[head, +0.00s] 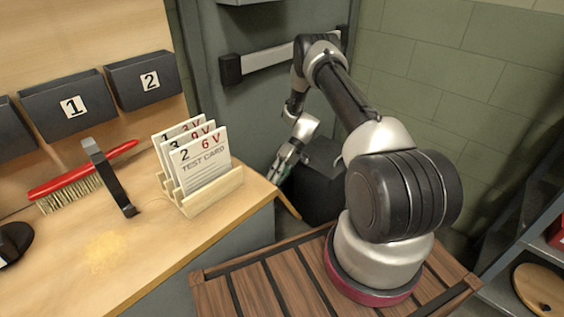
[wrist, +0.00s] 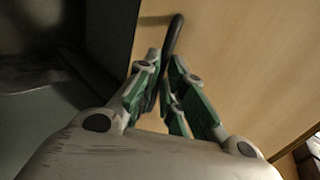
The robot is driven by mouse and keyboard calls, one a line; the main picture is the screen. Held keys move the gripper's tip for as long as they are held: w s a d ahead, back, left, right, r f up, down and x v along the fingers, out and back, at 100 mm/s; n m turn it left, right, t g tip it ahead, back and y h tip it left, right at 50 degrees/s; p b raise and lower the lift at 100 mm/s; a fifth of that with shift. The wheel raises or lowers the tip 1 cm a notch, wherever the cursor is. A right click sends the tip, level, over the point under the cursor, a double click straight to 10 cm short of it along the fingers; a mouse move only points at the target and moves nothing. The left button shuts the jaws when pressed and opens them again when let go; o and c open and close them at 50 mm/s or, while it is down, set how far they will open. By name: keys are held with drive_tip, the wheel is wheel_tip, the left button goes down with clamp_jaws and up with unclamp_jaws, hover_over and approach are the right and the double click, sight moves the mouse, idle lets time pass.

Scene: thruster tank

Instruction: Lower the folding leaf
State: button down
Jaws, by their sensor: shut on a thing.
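The folding leaf looks like the pale wooden panel (wrist: 245,60) that fills the right side of the wrist view. In the head view only a narrow wooden strip (head: 288,203) shows past the bench's right end, slanting down, probably the leaf's edge. My gripper (wrist: 164,72) is closed around a dark, curved bar (wrist: 174,35) that stands against the panel. The bar's upper end shows beyond the fingers; its lower part is hidden between them. In the head view my gripper (head: 283,168) is low behind the bench's end, and what it holds cannot be made out.
A dark box (head: 318,185) stands beside my gripper. A grey door (head: 225,110) is behind; shelves (head: 525,225) stand right.

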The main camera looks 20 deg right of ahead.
drive_tip(key=s+a+f+g+y, duration=0.1)
drive_tip(key=s+a+f+y, duration=0.2)
drive_tip(key=a+f, duration=0.3)
drive_tip(key=shift+s+a+f+g+y, duration=0.25)
drive_tip(key=shift+s+a, duration=0.4)
drive_tip(key=shift+a, duration=1.2)
drive_tip(key=shift+a, duration=0.1)
drive_tip(key=c, duration=1.5)
unclamp_jaws()
drive_tip(key=shift+a, duration=0.1)
drive_tip(key=shift+r, duration=0.1)
drive_tip(key=v, duration=1.2)
drive_tip(key=shift+w, duration=0.15)
